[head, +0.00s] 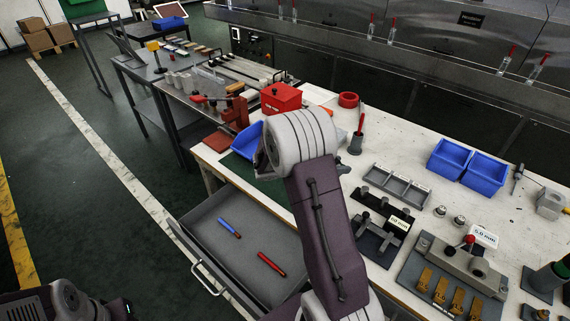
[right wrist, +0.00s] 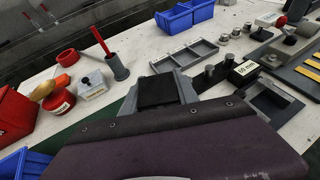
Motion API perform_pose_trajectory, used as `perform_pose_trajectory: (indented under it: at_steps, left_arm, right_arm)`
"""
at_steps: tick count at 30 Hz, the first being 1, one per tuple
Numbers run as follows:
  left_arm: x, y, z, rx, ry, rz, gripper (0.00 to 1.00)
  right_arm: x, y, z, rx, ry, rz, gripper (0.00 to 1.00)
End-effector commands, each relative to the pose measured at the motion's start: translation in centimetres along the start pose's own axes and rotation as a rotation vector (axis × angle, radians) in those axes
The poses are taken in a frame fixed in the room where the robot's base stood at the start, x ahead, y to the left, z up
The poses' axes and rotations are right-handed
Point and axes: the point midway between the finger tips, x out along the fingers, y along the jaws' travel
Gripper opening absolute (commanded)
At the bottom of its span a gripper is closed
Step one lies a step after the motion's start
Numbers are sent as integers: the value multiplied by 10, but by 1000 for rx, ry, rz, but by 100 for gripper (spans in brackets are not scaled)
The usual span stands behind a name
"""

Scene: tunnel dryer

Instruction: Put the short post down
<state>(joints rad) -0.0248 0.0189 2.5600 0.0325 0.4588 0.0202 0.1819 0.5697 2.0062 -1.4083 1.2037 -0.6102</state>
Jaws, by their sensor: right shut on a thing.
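My right arm reaches over the bench in the head view, and its right gripper (head: 343,168) is mostly hidden behind my own wrist. In the right wrist view the gripper (right wrist: 157,90) shows as a grey and black block above the bench, just left of a dark post rack. It is shut; the short post in it is hidden from both views. My left gripper is not in view.
A grey compartment tray (head: 397,187) lies behind the rack. Two blue bins (head: 466,167), a red-handled tool in a grey cup (head: 356,142) and a red box (head: 281,97) stand around. An open drawer (head: 225,215) holds blue and red pens. A clamp fixture (head: 460,265) stands right.

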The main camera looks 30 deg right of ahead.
Motion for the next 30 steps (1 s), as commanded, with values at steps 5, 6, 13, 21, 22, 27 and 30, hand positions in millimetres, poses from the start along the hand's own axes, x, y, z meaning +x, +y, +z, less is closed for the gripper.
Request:
perform_pose_trajectory:
  at_steps: [5,6,13,21,22,27,30]
  left_arm:
    - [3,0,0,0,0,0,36]
    - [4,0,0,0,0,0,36]
    - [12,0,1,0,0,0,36]
    - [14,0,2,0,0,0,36]
    - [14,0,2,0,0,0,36]
    - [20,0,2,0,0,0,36]
    - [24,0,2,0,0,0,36]
  right_arm:
    - [-3,15,-14,-1,0,2,0]
    - [-6,24,-23,-2,0,4,0]
    - [-22,77,-71,-1,-1,2,0]
    - [-30,100,-89,1,0,0,0]
    - [-30,100,-89,0,0,0,0]
    - [-22,100,-107,-4,-1,-2,0]
    - [-15,100,-124,-3,-1,-1,0]
